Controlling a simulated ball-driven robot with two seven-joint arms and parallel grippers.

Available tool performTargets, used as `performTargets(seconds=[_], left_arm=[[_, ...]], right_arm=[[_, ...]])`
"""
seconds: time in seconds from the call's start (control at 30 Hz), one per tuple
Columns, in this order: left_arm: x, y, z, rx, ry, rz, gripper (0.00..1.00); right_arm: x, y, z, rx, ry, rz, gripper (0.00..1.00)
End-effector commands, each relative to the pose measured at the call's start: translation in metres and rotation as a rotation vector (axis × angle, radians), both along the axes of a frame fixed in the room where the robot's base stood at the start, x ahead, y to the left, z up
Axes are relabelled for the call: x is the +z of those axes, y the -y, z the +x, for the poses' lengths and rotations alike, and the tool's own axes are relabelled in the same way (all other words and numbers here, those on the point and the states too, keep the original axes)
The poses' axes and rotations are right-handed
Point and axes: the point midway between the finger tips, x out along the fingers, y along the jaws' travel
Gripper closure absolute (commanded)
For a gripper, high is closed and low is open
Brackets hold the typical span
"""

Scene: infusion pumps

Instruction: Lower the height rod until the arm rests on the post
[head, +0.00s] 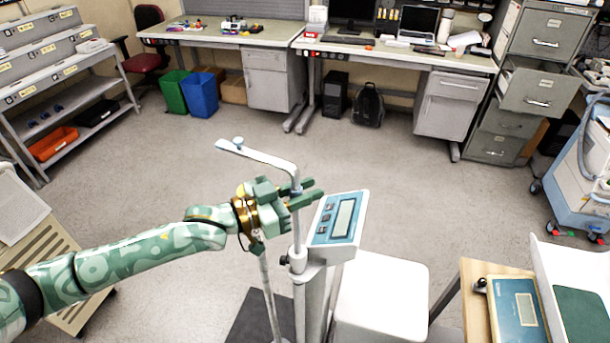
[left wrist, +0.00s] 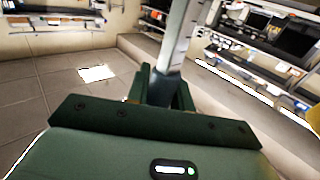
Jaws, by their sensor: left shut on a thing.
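The slim grey height rod (head: 297,232) stands upright on a medical scale. Its flat white arm (head: 258,157) sticks out to the left at the top and has a small blue knob near its end. The thicker post (head: 311,300) is below, with a collar and a dark knob near its top. The arm is well above the post. My left gripper (head: 303,193) is shut on the height rod just below the arm. In the left wrist view the rod (left wrist: 182,35) rises between the fingers (left wrist: 163,92). My right gripper is not in view.
The scale's display (head: 338,218) is just right of the rod. A white box-like seat (head: 382,293) and a wooden table (head: 475,315) with another device (head: 515,308) are at the lower right. Workbenches (head: 222,35) line the back. The floor between is clear.

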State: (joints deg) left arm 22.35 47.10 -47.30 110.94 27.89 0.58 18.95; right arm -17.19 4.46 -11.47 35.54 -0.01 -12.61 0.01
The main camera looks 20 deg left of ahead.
Motion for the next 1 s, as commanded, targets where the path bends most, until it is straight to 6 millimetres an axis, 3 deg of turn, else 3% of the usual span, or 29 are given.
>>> performTargets(seconds=[0.03, 0.1, 0.4, 0.93, 1.0], left_arm=[[-0.023, 0.000, 0.000, 0.001, -0.006, 0.002, 0.90], [-0.041, 0.000, 0.000, 0.000, -0.006, 0.001, 0.90], [-0.094, 0.000, 0.000, 0.000, -0.003, 0.002, 0.90], [-0.106, 0.000, -0.001, 0.000, -0.005, 0.005, 0.90], [-0.106, 0.000, -0.001, 0.000, -0.005, 0.005, 0.64]], right_arm=[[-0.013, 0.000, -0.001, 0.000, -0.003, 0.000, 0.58], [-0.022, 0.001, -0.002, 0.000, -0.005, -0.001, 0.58], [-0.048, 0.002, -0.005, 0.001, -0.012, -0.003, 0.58], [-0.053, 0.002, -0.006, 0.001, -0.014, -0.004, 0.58], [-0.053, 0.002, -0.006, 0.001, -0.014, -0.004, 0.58]])
